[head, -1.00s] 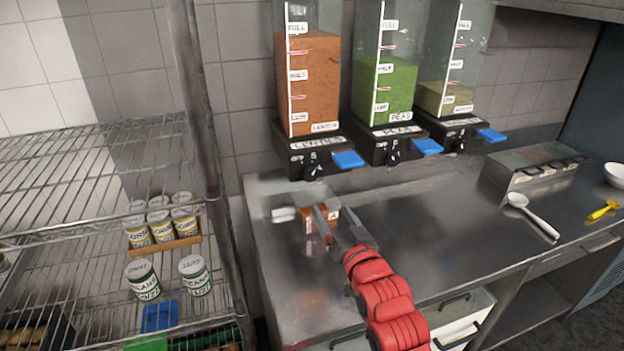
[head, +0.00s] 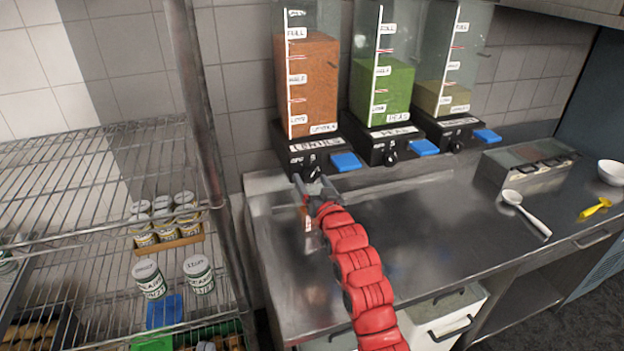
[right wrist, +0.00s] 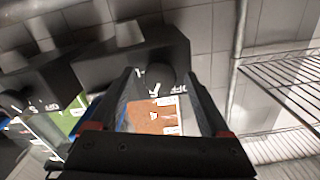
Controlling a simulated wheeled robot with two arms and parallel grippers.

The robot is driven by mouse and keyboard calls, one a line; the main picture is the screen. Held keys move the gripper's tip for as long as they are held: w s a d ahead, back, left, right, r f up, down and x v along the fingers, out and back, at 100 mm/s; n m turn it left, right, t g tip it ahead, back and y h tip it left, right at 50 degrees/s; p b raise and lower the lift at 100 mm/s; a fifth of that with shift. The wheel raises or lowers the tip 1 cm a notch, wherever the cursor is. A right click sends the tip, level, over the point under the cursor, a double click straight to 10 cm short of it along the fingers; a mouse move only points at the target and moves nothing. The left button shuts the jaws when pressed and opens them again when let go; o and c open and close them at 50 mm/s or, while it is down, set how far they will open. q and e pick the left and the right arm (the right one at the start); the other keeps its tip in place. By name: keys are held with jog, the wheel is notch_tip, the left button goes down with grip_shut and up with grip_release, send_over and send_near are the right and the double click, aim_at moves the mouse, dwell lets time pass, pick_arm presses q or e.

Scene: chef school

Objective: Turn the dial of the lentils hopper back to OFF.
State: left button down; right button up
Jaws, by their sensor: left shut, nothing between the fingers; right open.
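The lentils hopper (head: 308,85) is the leftmost of three, holding orange-brown lentils, with a black labelled base (head: 300,152). Its dark dial (head: 313,173) is on the base front, with OFF printed to its upper left. My right gripper (head: 313,187) is open just below and in front of the dial. In the right wrist view the hopper appears upside down, and the dial (right wrist: 160,80) lies beyond and between the open fingers (right wrist: 167,103). I cannot tell whether they touch it or exactly where it points. My left gripper is not in view.
The peas hopper (head: 385,90) and a third hopper (head: 445,95) stand to the right. Blue tabs (head: 346,162) stick out beside the dials. A wire shelf (head: 100,235) with cans is at left. The steel counter (head: 400,225) is mostly clear; a spoon (head: 527,212) lies at right.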

jog(key=shift+w, duration=0.1)
grip_shut()
jog(key=shift+n+b, duration=0.3)
jog(key=shift+b, duration=0.4)
jog(key=n+b, duration=0.6)
jog(key=b, duration=0.3)
jog(key=shift+f, duration=0.1)
jog(key=n+b, duration=0.1)
jog(key=n, duration=0.1)
jog(key=shift+n+b, duration=0.3)
jog(key=shift+b, duration=0.05)
jog(key=shift+r+n+b, duration=0.25)
jog(key=shift+n+b, duration=0.15)
jog(key=shift+n, duration=0.8)
jog(key=shift+d+n, duration=0.1)
jog(key=shift+n, duration=0.2)
grip_release()
jog(key=shift+f, duration=0.1)
